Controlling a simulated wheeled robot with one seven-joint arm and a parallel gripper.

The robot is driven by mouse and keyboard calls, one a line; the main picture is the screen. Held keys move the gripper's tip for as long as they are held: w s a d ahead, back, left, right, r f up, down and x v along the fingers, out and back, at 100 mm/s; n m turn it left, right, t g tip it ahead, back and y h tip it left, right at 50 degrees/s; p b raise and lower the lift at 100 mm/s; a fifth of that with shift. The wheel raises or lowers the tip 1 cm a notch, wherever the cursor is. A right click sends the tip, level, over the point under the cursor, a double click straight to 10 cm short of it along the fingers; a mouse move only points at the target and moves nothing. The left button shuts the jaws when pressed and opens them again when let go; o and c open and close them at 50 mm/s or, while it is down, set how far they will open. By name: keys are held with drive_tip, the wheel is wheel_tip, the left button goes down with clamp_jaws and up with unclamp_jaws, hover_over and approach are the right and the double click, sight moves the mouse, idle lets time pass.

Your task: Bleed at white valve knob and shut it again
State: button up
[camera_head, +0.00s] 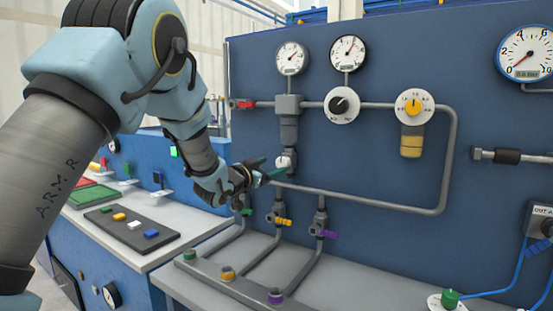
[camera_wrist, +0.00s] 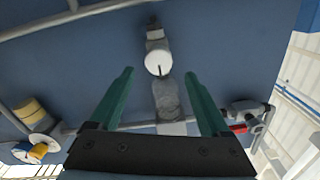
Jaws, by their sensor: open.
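The white valve knob (camera_head: 286,161) is a small round white knob with a dark pointer, on the grey vertical pipe assembly below a grey filter-like body (camera_head: 288,122). In the wrist view the white knob (camera_wrist: 158,62) faces the camera, with its dark line pointing down the picture. My gripper (camera_head: 271,168) is open, with its green fingers just left of and below the knob in the head view. In the wrist view my gripper (camera_wrist: 160,74) has its two fingers apart on either side of the knob, with nothing held. I cannot tell the remaining distance in depth.
Above are two round gauges (camera_head: 291,58), a black-pointer dial (camera_head: 342,105) and a yellow regulator (camera_head: 413,106). A red handle (camera_head: 245,104) sits left. An orange valve (camera_head: 283,220) and a purple valve (camera_head: 326,233) stand below. Horizontal pipes run close to the knob.

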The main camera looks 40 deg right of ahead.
sight(281, 163)
drive_tip(key=p+x, duration=0.1)
drive_tip(key=x, duration=0.4)
drive_tip(key=shift+d+p, duration=0.3)
drive_tip(key=shift+d, duration=0.1)
drive_tip(key=shift+c, duration=0.3)
clamp_jaws()
